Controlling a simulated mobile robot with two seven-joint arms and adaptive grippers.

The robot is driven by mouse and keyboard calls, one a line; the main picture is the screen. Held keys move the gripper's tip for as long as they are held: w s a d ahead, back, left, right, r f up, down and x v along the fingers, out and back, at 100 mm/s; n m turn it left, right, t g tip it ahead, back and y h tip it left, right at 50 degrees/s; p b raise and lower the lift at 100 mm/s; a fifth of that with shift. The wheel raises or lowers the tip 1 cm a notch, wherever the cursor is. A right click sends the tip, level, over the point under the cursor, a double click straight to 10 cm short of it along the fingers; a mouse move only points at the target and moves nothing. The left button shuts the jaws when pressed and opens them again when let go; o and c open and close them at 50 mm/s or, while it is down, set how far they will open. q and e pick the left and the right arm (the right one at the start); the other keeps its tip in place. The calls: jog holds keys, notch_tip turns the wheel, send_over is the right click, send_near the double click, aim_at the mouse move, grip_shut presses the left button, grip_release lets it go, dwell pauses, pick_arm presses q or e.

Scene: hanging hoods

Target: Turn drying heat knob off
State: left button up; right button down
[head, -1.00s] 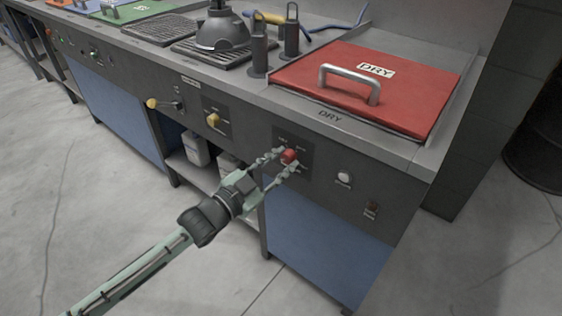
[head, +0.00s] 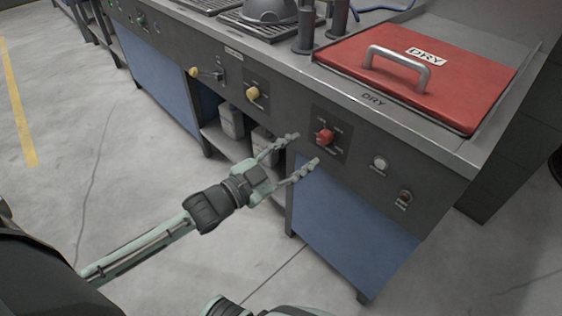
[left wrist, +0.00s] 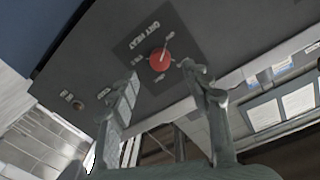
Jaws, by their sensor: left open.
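The red drying heat knob (head: 324,137) is on a dark plate on the bench's front panel, below the red DRY lid. In the left wrist view the red knob (left wrist: 160,60) shows beside the words DRY HEAT, with a pale pointer line toward the upper right. The small position labels are too blurred to read. My left gripper (head: 306,149) is open and empty in front of the panel, a little left of and below the knob, apart from it. In the left wrist view its fingers (left wrist: 163,83) spread on either side below the knob.
A white button (head: 380,163) and a small brown-red switch (head: 404,198) are right of the knob. Yellow knobs (head: 253,93) are to its left. The red DRY lid (head: 425,75) has a metal handle. Open floor lies in front of the bench.

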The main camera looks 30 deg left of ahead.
pick_arm(q)
jog(key=v, duration=0.6)
dwell(0.3)
jog(key=s+a+f+n+g+y, duration=0.2)
jog(key=a+f+g+y, duration=0.15)
jog(key=f, duration=0.75)
jog(key=s+a+f+n+g+y, duration=0.1)
jog(key=a+f+n+g+y, duration=0.2)
jog(key=f, duration=0.9)
jog(key=s+f+n+g+y, duration=0.2)
jog(key=s+f+g, duration=0.5)
jog(key=s+f, duration=0.8)
jog(key=shift+s+d+f+n, duration=0.25)
jog(key=shift+d+f+n, duration=0.05)
jog(key=shift+f, duration=0.5)
jog(key=shift+g, duration=0.25)
